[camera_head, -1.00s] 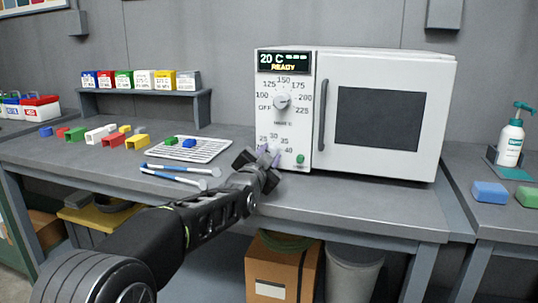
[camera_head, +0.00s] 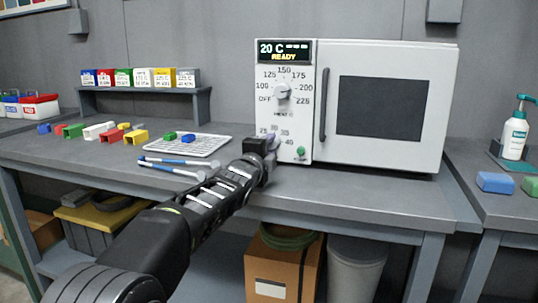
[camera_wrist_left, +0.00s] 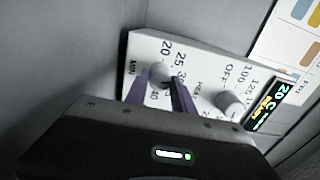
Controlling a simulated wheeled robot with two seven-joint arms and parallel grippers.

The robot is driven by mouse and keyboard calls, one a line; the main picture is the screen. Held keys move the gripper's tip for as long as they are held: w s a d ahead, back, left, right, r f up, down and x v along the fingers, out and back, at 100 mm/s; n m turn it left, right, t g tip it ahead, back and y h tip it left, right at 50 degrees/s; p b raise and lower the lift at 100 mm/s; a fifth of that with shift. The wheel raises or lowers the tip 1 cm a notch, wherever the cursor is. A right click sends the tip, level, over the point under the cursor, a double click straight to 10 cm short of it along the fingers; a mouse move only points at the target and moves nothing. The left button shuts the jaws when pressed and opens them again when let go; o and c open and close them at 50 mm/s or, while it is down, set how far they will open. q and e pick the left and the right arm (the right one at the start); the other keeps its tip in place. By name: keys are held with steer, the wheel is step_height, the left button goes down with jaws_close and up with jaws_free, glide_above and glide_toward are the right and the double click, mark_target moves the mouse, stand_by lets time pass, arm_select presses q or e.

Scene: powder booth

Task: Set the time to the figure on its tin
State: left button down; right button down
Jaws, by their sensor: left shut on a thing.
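The white oven (camera_head: 437,110) stands on the bench, and its display (camera_head: 284,51) reads 20 C and READY. The upper heat dial (camera_head: 283,92) has marks from OFF to 225; it also shows in the left wrist view (camera_wrist_left: 228,103). The lower time dial's knob (camera_wrist_left: 160,72) sits between the purple fingers of my left gripper (camera_wrist_left: 168,88), which is shut on it. In the head view my left gripper (camera_head: 268,148) covers this knob and part of its scale. Several coloured tins (camera_head: 140,79) with labels too small to read stand on the shelf. My right gripper is not in view.
A wire rack (camera_head: 212,146) with small blue and green pieces lies left of the oven, with two blue-handled tools (camera_head: 170,169) before it. Coloured channel pieces (camera_head: 98,131) lie further left. A green button (camera_head: 300,152) is right of the time dial.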

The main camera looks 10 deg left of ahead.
arm_select(q)
steer(key=shift+f+m+b, duration=0.1)
steer(key=shift+m+b, duration=0.4)
steer(key=shift+m, duration=0.4)
steer(key=c, duration=1.1)
jaws_free()
steer(key=shift+o, duration=0.2)
steer(key=shift+s, duration=0.15)
steer(key=shift+s+b, duration=0.35)
steer(key=shift+s, duration=0.2)
steer(key=s+b, duration=0.1)
steer(key=s, duration=0.4)
steer(key=shift+b, duration=0.35)
steer(key=shift+s+a, duration=0.25)
steer(key=shift+s, duration=0.5)
